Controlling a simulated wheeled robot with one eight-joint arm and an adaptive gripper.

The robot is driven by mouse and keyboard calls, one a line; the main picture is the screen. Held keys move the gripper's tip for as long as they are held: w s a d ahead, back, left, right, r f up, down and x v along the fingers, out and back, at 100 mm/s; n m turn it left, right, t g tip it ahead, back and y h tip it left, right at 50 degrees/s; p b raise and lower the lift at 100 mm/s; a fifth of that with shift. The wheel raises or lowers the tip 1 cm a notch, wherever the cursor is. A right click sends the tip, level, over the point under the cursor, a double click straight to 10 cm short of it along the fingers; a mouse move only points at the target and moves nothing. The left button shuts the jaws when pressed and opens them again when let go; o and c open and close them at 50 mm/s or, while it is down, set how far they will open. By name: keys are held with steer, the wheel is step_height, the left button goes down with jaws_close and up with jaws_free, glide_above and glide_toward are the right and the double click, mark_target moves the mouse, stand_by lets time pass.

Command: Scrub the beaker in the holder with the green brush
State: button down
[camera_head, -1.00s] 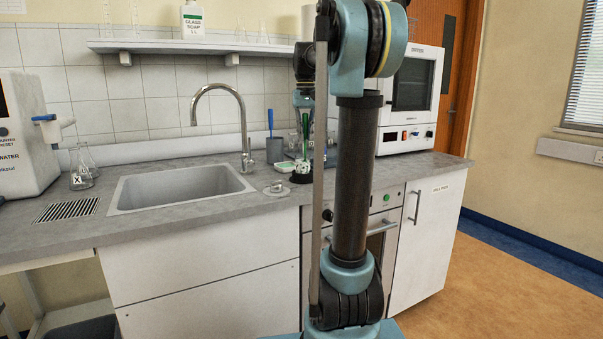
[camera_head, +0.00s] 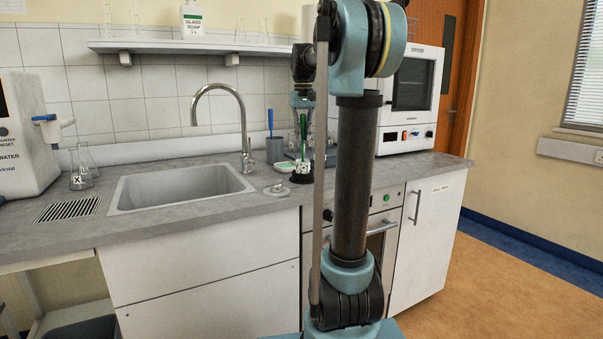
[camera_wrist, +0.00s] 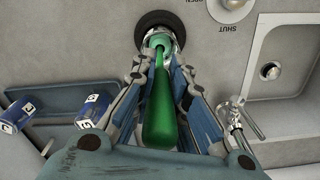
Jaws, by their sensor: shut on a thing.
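My gripper (camera_wrist: 158,88) is shut on the green brush (camera_wrist: 158,115), which also shows in the head view (camera_head: 303,127). The brush's thick handle lies between the fingers, and its thin end points into the beaker (camera_wrist: 157,36). The beaker sits in the black round holder (camera_wrist: 140,20) on the counter. In the head view the holder (camera_head: 301,178) is beneath my gripper (camera_head: 303,117). The brush head is hidden at the beaker, so I cannot tell how deep it is.
The sink (camera_head: 180,188) and curved tap (camera_head: 243,120) are left of the holder. A blue brush (camera_head: 270,120) stands in a grey cup (camera_head: 275,150) close behind. A round valve knob (camera_wrist: 232,8) is near the holder. Blue labelled items (camera_wrist: 92,112) lie at the left.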

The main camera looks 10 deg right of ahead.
steer(key=shift+r, duration=5.9)
